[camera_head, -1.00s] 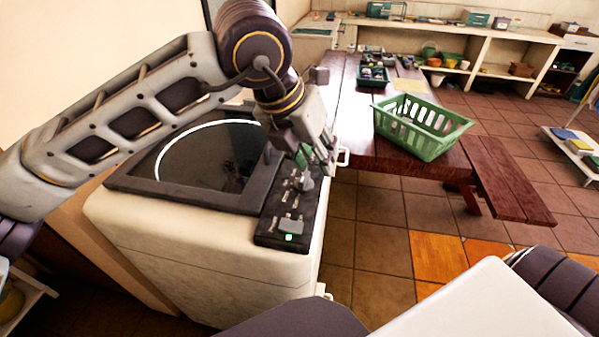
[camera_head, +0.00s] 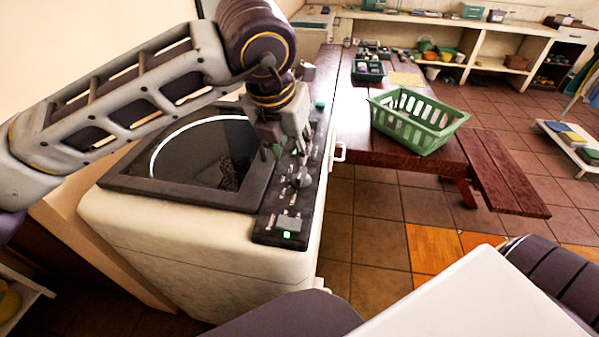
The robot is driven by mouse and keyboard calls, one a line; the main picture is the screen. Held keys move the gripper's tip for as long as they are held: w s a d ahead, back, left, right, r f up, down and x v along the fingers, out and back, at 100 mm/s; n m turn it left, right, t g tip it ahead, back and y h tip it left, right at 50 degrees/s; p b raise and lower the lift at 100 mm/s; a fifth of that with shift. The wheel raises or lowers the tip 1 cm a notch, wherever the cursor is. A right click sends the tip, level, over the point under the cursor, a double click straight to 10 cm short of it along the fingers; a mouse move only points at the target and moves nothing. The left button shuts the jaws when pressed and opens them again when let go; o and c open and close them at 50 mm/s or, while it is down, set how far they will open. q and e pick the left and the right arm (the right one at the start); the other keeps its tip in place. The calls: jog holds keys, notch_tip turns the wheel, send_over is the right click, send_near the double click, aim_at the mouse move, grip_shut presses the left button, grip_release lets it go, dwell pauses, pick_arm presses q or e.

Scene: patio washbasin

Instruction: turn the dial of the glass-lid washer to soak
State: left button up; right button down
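The glass-lid washer (camera_head: 190,250) is a cream box at the left, with a dark-framed glass lid (camera_head: 195,155) that is closed. A dark control panel (camera_head: 268,222) runs along its right side, with several small switches and a lit green display near the front. A grey dial (camera_head: 303,179) stands up from the panel. My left gripper (camera_head: 284,154) points down over the panel, just behind the dial and apart from it. Its fingers look spread, with a small green patch between them that I cannot identify. My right gripper is out of view.
A green knob (camera_head: 320,104) sits at the panel's far end. A wooden table (camera_head: 350,125) with a green basket (camera_head: 415,120) and a small green tray (camera_head: 368,72) stands behind the washer. A bench (camera_head: 500,185) is at its right. Tiled floor in front is clear.

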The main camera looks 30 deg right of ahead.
aim_at(300, 175)
pick_arm(q)
jog(key=x, duration=1)
jog(key=shift+f+p, duration=0.35)
jog(key=shift+x, duration=0.85)
jog(key=c, duration=0.7)
grip_shut()
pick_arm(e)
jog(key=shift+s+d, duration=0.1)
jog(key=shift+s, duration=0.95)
